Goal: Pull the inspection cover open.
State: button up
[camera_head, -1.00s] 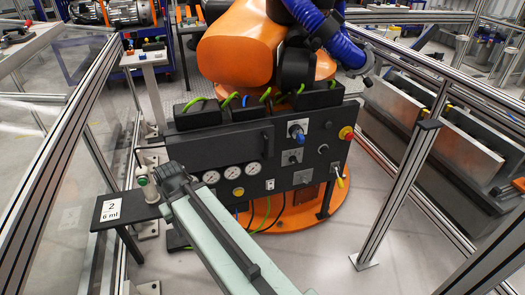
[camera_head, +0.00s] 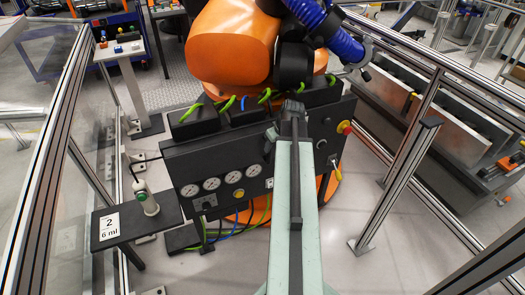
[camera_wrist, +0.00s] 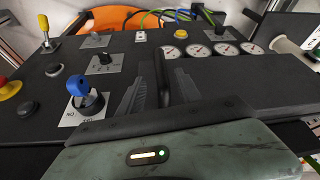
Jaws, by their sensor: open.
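The inspection cover (camera_head: 205,153) is a wide dark panel on the upper front of the black control box. It looks shut. In the wrist view the cover (camera_wrist: 250,82) fills the right side, with its upright dark bar handle (camera_wrist: 162,72) near the centre. My gripper (camera_wrist: 158,86) is open, with one ridged finger on each side of the handle. I cannot tell whether either finger touches it. In the head view my gripper (camera_head: 293,110) is in front of the box, near the cover's right end, and my arm hides part of the box there.
Left of the handle in the wrist view are a blue-topped knob (camera_wrist: 80,88), a black switch (camera_wrist: 104,60) and a yellow-tipped lever (camera_wrist: 45,28). Gauges (camera_head: 210,184) line the box below the cover. A small shelf (camera_head: 135,222) juts out at left. Frame posts stand on both sides.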

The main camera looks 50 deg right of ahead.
aim_at(269, 161)
jog(key=b+x, duration=0.7)
jog(key=shift+w+f, duration=0.1)
jog(key=shift+f, duration=0.3)
jog(key=shift+a+r, duration=0.1)
jog(key=shift+r, duration=0.05)
grip_shut()
dwell(0.9)
